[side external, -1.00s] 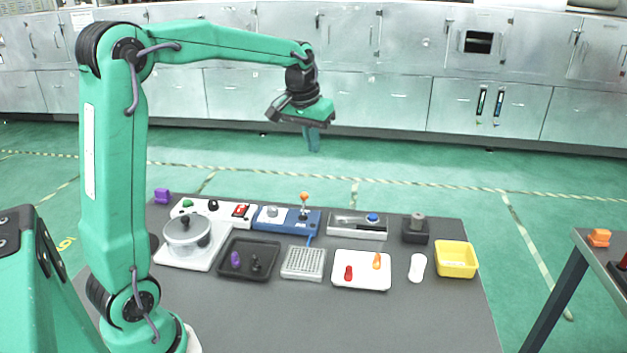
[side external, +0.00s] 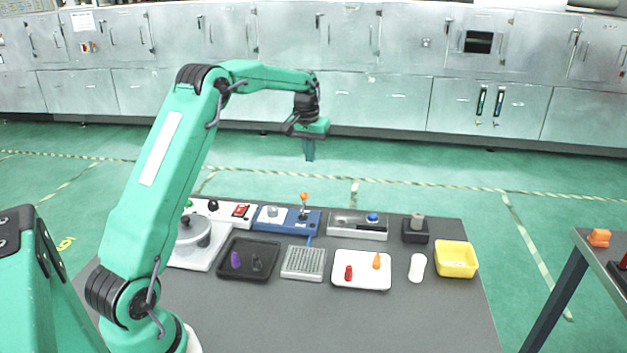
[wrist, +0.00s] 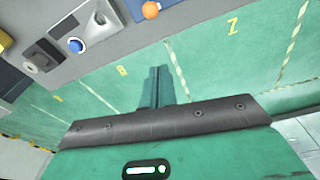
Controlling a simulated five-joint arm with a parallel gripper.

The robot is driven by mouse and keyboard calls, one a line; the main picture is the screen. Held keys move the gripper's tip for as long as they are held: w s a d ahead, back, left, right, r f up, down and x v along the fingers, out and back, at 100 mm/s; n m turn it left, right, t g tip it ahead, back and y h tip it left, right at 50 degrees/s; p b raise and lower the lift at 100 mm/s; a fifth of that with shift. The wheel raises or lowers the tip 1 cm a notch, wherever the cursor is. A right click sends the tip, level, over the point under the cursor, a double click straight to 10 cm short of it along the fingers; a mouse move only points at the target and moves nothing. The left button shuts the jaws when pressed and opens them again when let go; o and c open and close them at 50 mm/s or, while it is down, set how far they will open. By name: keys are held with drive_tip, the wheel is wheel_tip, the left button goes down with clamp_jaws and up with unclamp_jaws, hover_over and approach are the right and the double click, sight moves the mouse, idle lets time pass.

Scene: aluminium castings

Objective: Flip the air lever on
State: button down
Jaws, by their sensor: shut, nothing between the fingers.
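A lever with an orange ball knob (side external: 304,196) stands about upright on a blue box (side external: 286,219) at the back of the grey table. The knob also shows at the top edge of the wrist view (wrist: 151,9). I cannot read any label on the box. My gripper (side external: 309,159) is shut and empty, pointing down. In the side view it appears above the knob, with a clear gap. In the wrist view its closed fingers (wrist: 156,72) appear over the green floor, apart from the knob.
A grey unit with a blue button (side external: 372,217) stands right of the blue box, and a white switch panel (side external: 228,216) stands left. A black tray (side external: 240,272), white tray (side external: 345,283) and yellow bin (side external: 456,260) lie nearer. Bare table (side external: 300,318) lies in front.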

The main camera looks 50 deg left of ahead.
sight(304, 204)
drive_tip(key=shift+a+f, duration=0.2)
drive_tip(key=shift+w+f, duration=0.1)
drive_tip(key=f, duration=0.6)
drive_tip(key=w+f, duration=0.1)
drive_tip(key=f, duration=0.2)
drive_tip(key=shift+a+f, duration=0.1)
drive_tip(key=shift+f, duration=0.15)
drive_tip(key=shift+s+f, duration=0.1)
drive_tip(key=shift+s+d+r, duration=0.25)
drive_tip(key=shift+s+d, duration=0.3)
drive_tip(key=shift+s, duration=0.2)
drive_tip(key=shift+s+d+r, duration=0.2)
drive_tip(key=shift+s+d, duration=0.3)
drive_tip(key=shift+s, duration=0.2)
